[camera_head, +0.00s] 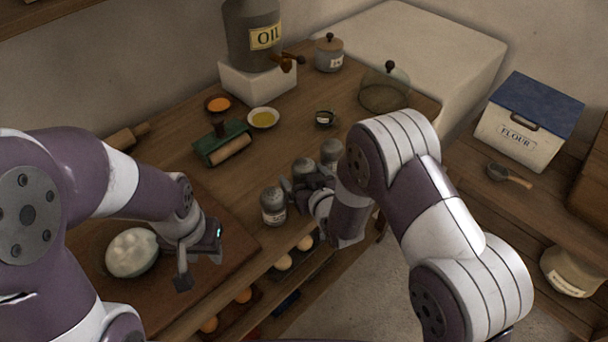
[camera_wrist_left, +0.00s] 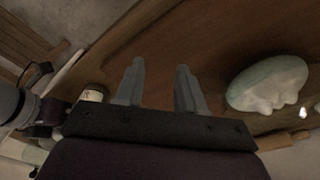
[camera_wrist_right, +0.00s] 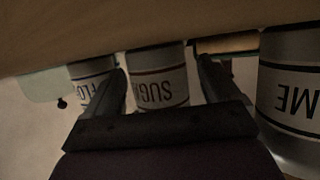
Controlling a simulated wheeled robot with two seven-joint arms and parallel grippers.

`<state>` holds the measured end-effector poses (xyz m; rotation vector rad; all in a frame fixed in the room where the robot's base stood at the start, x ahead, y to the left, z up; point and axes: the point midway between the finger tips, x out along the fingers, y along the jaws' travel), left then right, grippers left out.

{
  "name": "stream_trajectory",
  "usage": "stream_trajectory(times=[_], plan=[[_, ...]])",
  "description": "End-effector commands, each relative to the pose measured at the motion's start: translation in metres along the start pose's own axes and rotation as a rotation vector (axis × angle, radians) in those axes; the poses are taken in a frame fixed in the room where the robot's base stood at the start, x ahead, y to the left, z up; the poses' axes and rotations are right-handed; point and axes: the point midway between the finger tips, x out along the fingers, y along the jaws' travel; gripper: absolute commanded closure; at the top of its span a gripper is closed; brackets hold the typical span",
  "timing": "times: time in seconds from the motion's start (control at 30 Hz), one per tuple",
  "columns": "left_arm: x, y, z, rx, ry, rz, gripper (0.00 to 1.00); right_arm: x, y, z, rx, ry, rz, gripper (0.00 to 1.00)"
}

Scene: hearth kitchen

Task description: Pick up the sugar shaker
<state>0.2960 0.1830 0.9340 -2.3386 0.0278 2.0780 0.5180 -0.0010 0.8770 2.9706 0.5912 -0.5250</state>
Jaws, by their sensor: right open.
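The sugar shaker (camera_wrist_right: 158,93), a grey cylinder with a dark-lettered label, shows in the right wrist view between the fingertips of my open right gripper (camera_wrist_right: 162,82). I cannot tell whether the fingers touch it. In the head view the sugar shaker (camera_head: 304,169) appears to be the middle of three shakers, partly hidden by my right gripper (camera_head: 296,188). A similar shaker (camera_head: 273,204) stands nearer the counter's front edge, and another (camera_head: 331,153) stands behind. My left gripper (camera_head: 200,262) is open and empty above the board, right of a pale dough-like lump (camera_head: 132,252).
The neighbouring shakers stand close on both sides; one (camera_wrist_right: 293,90) fills the right of the right wrist view. Eggs (camera_head: 284,262) lie on a shelf below.

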Motion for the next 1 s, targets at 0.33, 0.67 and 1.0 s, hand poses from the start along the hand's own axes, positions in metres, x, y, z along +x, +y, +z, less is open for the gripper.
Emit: stream_trajectory(times=[0.33,0.67,1.0], plan=[[0.000,0.000,0.000,0.000,0.000,0.000,0.62,0.000,0.000,0.000,0.000,0.000,0.000,0.71],[-0.001,0.000,0.000,0.000,0.000,0.000,0.62,-0.006,0.000,-0.018,0.000,0.004,0.000,0.71],[0.000,0.000,0.000,0.000,0.000,0.000,0.62,-0.057,0.039,-0.056,0.002,0.002,0.006,0.71]])
